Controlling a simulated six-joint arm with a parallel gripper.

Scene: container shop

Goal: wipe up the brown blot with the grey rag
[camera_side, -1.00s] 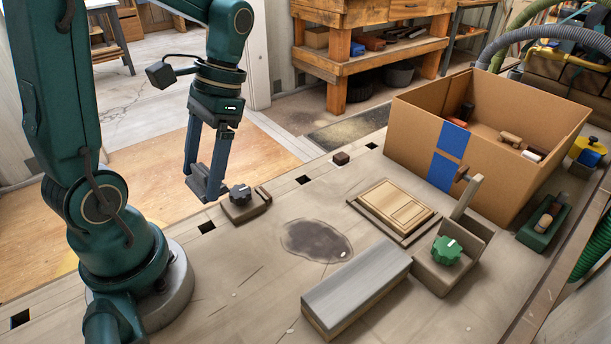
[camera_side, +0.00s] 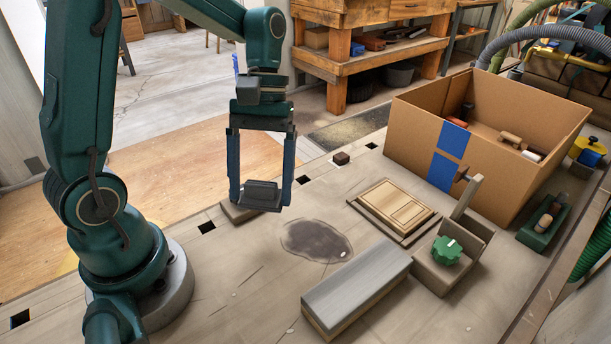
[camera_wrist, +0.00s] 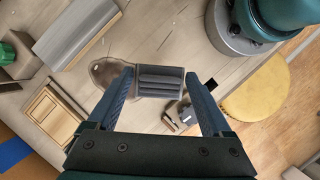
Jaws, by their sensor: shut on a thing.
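My gripper (camera_side: 261,203) is shut on the grey rag (camera_side: 262,192), a folded, block-like bundle held between the two blue fingers. In the wrist view the rag (camera_wrist: 160,82) shows dark ridges and spans the gap between the fingertips. The brown blot (camera_side: 318,241) is a dark grey-brown patch on the bench top, to the right of the gripper in the side view. In the wrist view the blot (camera_wrist: 103,72) is left of the rag, partly hidden by the left finger. The rag appears raised above the bench.
A dark knob (camera_wrist: 187,115) on a base stands close by the gripper. A long grey-topped block (camera_side: 357,283), a wooden panel (camera_side: 396,207) and a green knob (camera_side: 446,251) lie near the blot. A cardboard box (camera_side: 408,150) stands at back right.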

